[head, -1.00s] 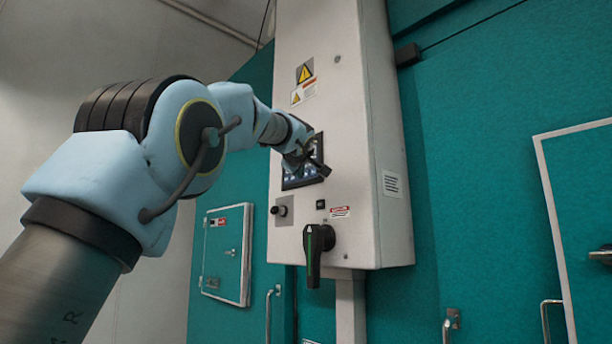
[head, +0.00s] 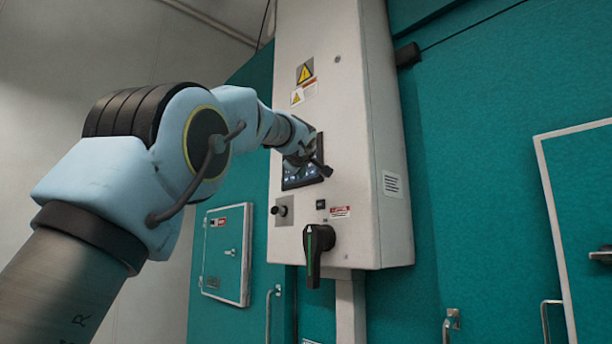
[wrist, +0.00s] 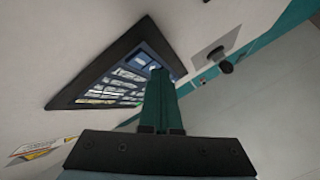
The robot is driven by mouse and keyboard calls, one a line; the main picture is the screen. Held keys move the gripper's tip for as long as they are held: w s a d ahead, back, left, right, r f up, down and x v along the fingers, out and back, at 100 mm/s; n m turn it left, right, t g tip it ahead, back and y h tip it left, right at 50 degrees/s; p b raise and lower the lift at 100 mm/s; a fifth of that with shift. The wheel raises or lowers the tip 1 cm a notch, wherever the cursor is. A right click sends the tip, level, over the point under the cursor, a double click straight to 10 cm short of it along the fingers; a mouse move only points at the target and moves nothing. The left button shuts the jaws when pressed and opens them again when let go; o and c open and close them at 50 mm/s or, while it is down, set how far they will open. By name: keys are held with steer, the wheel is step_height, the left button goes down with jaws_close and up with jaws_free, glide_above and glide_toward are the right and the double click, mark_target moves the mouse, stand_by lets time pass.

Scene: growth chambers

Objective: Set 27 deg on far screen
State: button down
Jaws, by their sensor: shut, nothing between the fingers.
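The screen (head: 302,174) is a dark-framed panel with lit keys on the front of a white control cabinet. My gripper (head: 318,158) is in front of it in the head view and hides much of its upper part. In the wrist view the screen (wrist: 118,80) shows at a steep slant, with rows of pale keys too blurred to read. My gripper (wrist: 158,76) is shut and empty there, its green fingertips over the screen's edge nearest the round knob. I cannot tell whether the tips touch the glass. No set value is legible.
The white cabinet (head: 355,120) also carries a black knob (head: 280,210) and a black rotary handle (head: 316,250) below the screen. Warning labels (head: 304,82) sit above it. Teal chamber walls with doors (head: 228,255) and handles stand behind. Open space lies left of the cabinet.

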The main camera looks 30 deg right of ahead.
steer(key=shift+a, duration=0.1)
steer(key=shift+s+a+b, duration=0.15)
steer(key=shift+a+b, duration=0.45)
steer(key=shift+s+a+b, duration=0.25)
steer(key=shift+a+b, duration=0.5)
steer(key=shift+a, duration=0.5)
steer(key=shift+s+a+b, duration=0.25)
steer(key=shift+a+b, duration=0.45)
steer(key=shift+a, duration=0.5)
stand_by(0.5)
